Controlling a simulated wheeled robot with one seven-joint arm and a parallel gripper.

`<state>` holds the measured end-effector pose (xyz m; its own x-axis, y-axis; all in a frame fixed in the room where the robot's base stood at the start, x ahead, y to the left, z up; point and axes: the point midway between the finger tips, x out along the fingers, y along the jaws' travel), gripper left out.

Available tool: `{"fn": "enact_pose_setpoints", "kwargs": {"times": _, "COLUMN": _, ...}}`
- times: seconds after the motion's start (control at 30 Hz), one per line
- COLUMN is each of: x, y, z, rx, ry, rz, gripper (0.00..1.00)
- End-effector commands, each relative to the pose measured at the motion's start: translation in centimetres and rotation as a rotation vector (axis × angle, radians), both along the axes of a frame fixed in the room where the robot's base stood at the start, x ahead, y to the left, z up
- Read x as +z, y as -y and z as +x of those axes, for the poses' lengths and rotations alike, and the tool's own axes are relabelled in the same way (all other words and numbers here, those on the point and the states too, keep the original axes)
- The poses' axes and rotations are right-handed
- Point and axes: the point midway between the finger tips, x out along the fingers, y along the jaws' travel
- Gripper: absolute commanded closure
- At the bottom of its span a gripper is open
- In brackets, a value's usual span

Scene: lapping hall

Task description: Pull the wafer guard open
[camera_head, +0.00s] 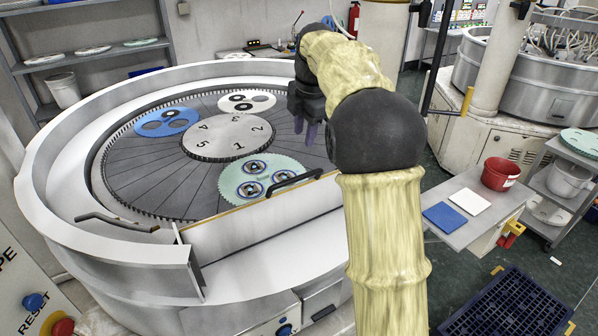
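The wafer guard (262,225) is a pale upright panel with a tan top edge at the front of the round lapping machine. A black bar handle (294,181) sits at its top edge, left of my arm. The guard's right end is hidden behind my arm. My gripper (305,130) hangs over the far right part of the lapping plate, above and beyond the handle in the picture and apart from it. Its two fingers point down with a gap between them, and nothing shows in the gap.
A green carrier (285,167) with several wafers lies on the plate behind the guard. A blue carrier (163,122) and a white one (247,101) lie farther back. A side table (452,236) with a red pot (500,174) stands to the right. A dark crate (512,305) is on the floor.

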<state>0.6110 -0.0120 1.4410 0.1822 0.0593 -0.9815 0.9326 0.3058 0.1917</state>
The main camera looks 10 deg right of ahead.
Motion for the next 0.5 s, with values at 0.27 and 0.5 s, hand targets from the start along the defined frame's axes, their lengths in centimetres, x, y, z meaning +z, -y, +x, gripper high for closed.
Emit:
{"fn": "enact_pose_setpoints", "kwargs": {"times": 0.27, "x": -4.8, "y": -0.3, "z": 0.8, "rx": -0.001, "ry": -0.005, "rz": 0.0, "gripper": 0.64}}
{"fn": "enact_pose_setpoints", "kwargs": {"times": 0.5, "x": -8.9, "y": -0.6, "z": 1.6, "rx": -0.001, "ry": -0.006, "rz": -0.001, "gripper": 0.64}}
